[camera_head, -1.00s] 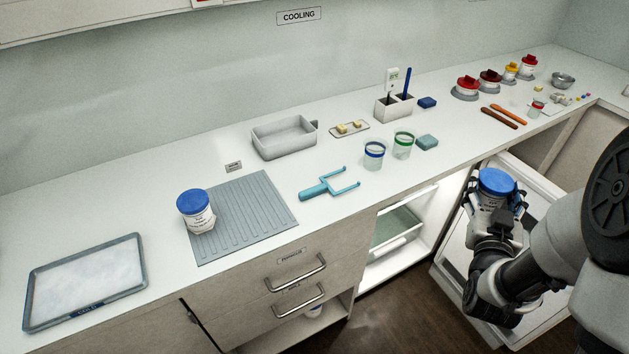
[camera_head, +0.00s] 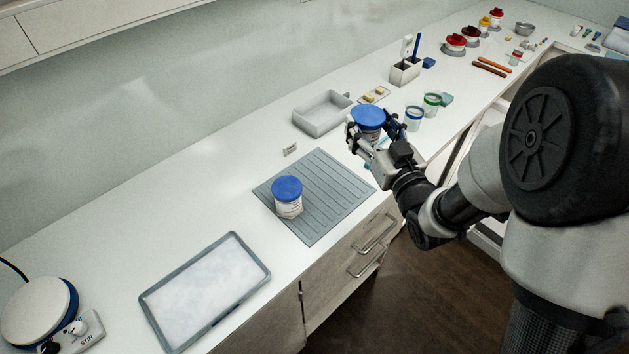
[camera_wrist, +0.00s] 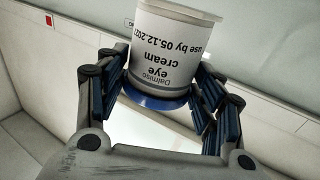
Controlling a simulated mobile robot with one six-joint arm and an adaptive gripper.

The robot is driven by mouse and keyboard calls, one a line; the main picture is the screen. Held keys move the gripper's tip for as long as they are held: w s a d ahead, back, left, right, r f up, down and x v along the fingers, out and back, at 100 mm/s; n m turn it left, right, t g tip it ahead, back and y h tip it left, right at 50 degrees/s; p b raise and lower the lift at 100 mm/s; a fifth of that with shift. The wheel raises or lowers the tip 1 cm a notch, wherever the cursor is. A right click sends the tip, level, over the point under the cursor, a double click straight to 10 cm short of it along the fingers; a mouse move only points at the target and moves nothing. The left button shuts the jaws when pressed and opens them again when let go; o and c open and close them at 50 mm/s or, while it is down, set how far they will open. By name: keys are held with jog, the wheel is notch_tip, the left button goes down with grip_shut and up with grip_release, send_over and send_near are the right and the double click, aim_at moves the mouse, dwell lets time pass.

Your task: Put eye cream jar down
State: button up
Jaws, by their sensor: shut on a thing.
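A similar blue-lidded white jar (camera_head: 288,200) stands on the ribbed mat (camera_head: 325,180). Whether the held jar touches anything is hidden.
A tray with a white surface (camera_head: 205,290) lies left of the mat, and a stirrer (camera_head: 40,312) further left. The counter behind the mat is mostly clear.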

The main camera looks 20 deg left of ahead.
jog(key=s+a+r+n+g+y+p, duration=0.1)
jog(key=s+a+r+n+g+y, duration=0.2)
jog(key=a, duration=0.5)
jog(key=b, duration=0.4)
send_over(326, 201)
notch_tip(326, 201, down, 16)
jog(key=shift+g, duration=0.3)
jog(key=shift+f+b, duration=0.75)
jog(key=shift+f, duration=1.6)
jog(key=shift+f, duration=0.1)
jog(key=shift+f, duration=0.15)
jog(key=o, duration=0.8)
jog(key=shift+o, duration=0.4)
